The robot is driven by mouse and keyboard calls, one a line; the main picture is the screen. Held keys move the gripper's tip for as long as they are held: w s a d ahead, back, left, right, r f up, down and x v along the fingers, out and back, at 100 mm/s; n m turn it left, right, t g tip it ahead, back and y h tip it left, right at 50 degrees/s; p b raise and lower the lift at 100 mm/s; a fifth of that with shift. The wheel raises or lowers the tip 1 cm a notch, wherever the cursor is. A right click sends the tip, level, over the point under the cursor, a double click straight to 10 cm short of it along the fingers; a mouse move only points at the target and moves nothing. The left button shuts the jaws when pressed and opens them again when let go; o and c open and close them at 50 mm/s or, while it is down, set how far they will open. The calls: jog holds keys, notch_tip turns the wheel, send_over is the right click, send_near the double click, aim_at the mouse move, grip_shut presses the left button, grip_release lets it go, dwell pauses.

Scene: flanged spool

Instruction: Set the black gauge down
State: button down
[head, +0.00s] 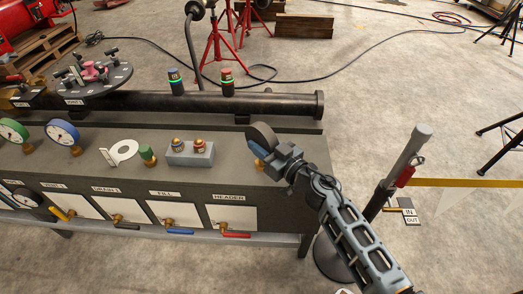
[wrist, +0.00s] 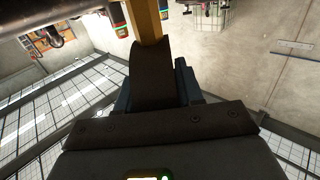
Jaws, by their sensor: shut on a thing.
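The black gauge (head: 262,134) is held at the right end of the dark bench (head: 235,180). My gripper (head: 270,150) is shut on the gauge's round body. In the wrist view the dark body (wrist: 155,75) sits between the fingers, with a brass-coloured stem (wrist: 147,20) pointing away from my palm. In the head view the gauge looks close to the bench top; whether its stem touches is hidden. A green gauge (head: 13,131) and a blue gauge (head: 62,133) stand on brass fittings at the left.
A grey block with two capped fittings (head: 190,153) stands left of my gripper. A thick black pipe (head: 270,104) runs behind. Bare bench top shows between the block and my gripper. A post (head: 405,160) stands right.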

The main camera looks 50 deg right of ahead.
jog(key=shift+w+d+f+b, duration=0.5)
jog(key=shift+d+f+b, duration=0.2)
jog(key=shift+f, duration=0.45)
jog(key=shift+w+d+f+b, duration=0.5)
jog(key=shift+d+f, duration=0.25)
jog(key=shift+f, duration=0.45)
jog(key=shift+w+d+f+b, duration=0.45)
jog(key=shift+d+f+b, duration=0.25)
jog(key=shift+f, duration=0.45)
jog(key=shift+f, duration=0.1)
jog(key=c, duration=0.7)
grip_release()
jog(key=shift+f, duration=0.1)
jog(key=shift+s, duration=0.2)
jog(key=s, duration=0.4)
jog(key=s+a, duration=0.1)
jog(key=s, duration=0.6)
jog(key=shift+s+a, duration=0.25)
jog(key=shift+s, duration=0.05)
